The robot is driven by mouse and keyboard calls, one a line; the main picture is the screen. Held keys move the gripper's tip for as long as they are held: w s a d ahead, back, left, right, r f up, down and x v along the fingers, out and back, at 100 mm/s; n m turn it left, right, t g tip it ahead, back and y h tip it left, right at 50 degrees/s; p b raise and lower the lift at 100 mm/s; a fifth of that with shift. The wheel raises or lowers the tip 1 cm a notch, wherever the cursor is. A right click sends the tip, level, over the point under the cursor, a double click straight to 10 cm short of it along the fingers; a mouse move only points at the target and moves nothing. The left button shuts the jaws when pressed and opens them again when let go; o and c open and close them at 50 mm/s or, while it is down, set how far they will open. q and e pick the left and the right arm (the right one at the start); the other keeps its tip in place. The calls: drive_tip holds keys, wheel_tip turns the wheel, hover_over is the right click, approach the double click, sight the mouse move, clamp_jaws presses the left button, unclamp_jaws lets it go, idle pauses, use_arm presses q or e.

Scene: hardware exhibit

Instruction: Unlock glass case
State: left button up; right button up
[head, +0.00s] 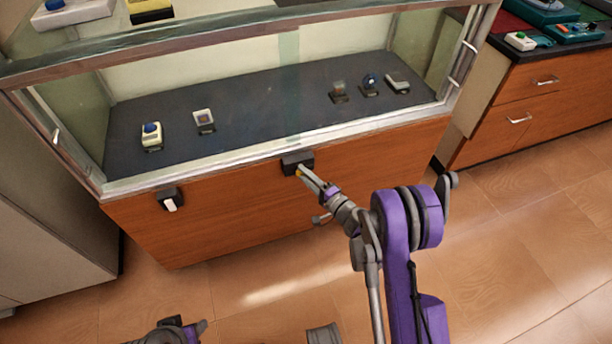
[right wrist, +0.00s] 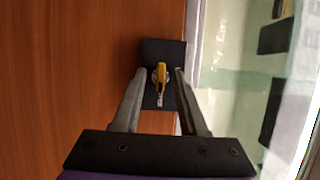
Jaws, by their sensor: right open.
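The glass case (head: 270,210) has a wooden front panel below its glass. A black lock block (head: 297,160) is on that panel under the glass edge; it also shows in the right wrist view (right wrist: 173,50). A yellow key-like piece (right wrist: 161,73) sits at the round metal lock face on the block. My right gripper (head: 304,172) is at the block. In the right wrist view its open fingers (right wrist: 160,72) lie on either side of the yellow piece, with gaps on both sides. My left gripper cannot be made out.
A black mount with a white piece (head: 171,200) is on the panel to the left. Several small devices stand inside the case on a dark base (head: 255,115). A wooden drawer cabinet (head: 535,100) stands at right and a grey cabinet (head: 45,220) at left.

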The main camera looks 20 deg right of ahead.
drive_tip(key=shift+s+d, duration=0.1)
drive_tip(key=shift+s, duration=0.05)
drive_tip(key=b+v, duration=0.1)
drive_tip(key=v, duration=0.9)
drive_tip(key=shift+s+b, duration=0.25)
drive_tip(key=shift+b, duration=0.1)
